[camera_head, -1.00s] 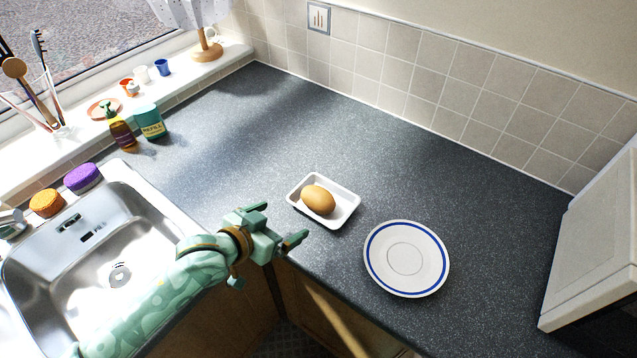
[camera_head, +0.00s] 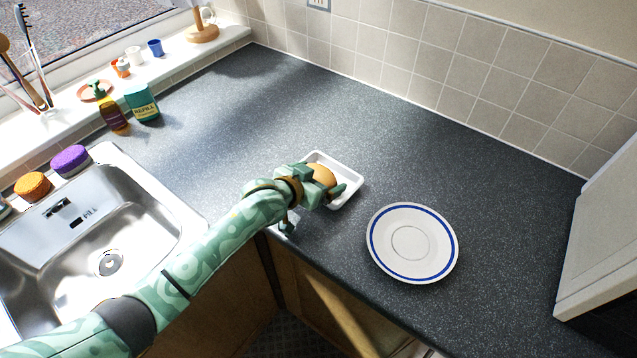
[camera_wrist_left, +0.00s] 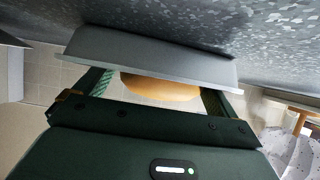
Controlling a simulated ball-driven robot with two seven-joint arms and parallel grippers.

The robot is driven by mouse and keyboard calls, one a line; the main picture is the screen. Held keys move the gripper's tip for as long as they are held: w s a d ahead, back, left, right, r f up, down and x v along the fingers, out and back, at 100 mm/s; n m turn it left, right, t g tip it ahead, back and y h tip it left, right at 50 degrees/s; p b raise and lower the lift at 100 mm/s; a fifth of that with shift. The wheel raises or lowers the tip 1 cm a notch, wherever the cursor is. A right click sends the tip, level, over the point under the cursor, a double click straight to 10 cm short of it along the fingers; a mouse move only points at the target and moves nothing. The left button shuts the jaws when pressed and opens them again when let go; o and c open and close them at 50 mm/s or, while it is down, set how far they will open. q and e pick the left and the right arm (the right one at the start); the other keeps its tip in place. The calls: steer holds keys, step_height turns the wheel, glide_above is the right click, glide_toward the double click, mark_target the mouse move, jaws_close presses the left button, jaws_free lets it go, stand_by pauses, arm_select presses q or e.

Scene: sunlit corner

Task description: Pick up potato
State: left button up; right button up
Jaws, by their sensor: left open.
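The brown potato (camera_head: 323,174) lies in a small white tray (camera_head: 345,163) on the dark worktop. My left gripper (camera_head: 327,178) is at the tray, its fingers open on either side of the potato. In the left wrist view the potato (camera_wrist_left: 160,88) shows between the two open fingers, with the tray (camera_wrist_left: 150,57) beyond it. The gripper hides part of the potato and the tray's near side in the head view. I cannot tell whether the fingers touch the potato. My right gripper is not in view.
A white plate with a blue ring (camera_head: 412,243) stands right of the tray. The steel sink (camera_head: 95,240) is at left, with an orange sponge (camera_head: 33,186) and a purple sponge (camera_head: 70,159) behind it. The worktop behind the tray is clear.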

arm_select(q)
steer(key=shift+f, duration=0.25)
steer(key=c, duration=0.9)
steer(key=shift+o, duration=0.2)
steer(key=shift+r, duration=0.15)
